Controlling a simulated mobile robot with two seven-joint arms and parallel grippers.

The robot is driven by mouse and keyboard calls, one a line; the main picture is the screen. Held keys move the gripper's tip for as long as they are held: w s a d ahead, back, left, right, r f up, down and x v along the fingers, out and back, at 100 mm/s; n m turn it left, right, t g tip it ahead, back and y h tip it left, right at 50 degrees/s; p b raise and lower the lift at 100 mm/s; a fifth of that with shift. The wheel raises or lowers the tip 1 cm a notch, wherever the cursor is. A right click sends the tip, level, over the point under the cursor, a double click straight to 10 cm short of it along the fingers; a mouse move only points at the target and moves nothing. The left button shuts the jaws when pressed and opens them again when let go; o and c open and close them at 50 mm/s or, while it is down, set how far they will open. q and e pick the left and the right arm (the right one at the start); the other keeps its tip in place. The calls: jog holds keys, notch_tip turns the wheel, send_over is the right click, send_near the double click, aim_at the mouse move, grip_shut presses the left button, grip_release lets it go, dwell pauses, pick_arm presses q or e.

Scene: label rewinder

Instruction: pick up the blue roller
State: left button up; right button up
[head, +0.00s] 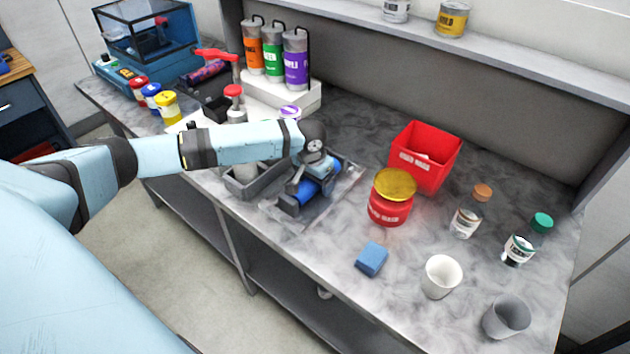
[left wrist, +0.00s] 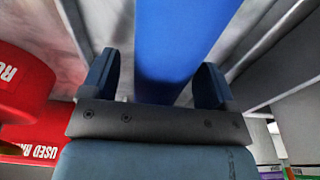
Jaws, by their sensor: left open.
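The blue roller (head: 306,190) lies on a grey tray (head: 338,188) near the front edge of the bench, partly hidden by my left gripper (head: 303,186). In the left wrist view the roller (left wrist: 182,40) runs as a smooth blue cylinder between the two fingers of my left gripper (left wrist: 158,82). The fingers are open, one on each side, with a visible gap to the roller. I cannot tell how deep the roller sits between them. My right gripper is in neither view.
A red jar with a yellow lid (head: 389,204) and a red bin (head: 432,150) stand right of the tray. A blue sponge (head: 371,259) and a white cup (head: 441,277) are nearer the front. Labelled cylinders (head: 273,50) stand behind my left arm.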

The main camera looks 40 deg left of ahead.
pick_arm(q)
grip_shut()
jog(key=shift+r, duration=0.1)
